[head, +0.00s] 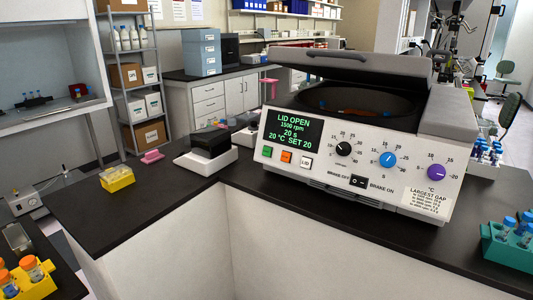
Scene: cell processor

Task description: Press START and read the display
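The centrifuge (345,195), a white benchtop unit, stands on the dark counter with its lid (365,65) raised and the dark bowl (350,100) showing. Its display (293,132) reads in green: LID OPEN, 1500 rpm, 20 s, 20 °C SET 20. Below the display are a green button (267,151), an orange button (286,156) and a white button marked LID (306,162). The lettering on the green and orange buttons is too small to read. Black, blue and purple knobs and a brake switch (358,182) are on the front. Neither gripper is in view.
A small black-topped device (209,140) stands left of the centrifuge, with a yellow rack (117,179) farther left. A teal tube rack (512,247) is at the right edge. Another yellow rack (35,277) is at lower left. Bare dark counter (165,195) lies between devices.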

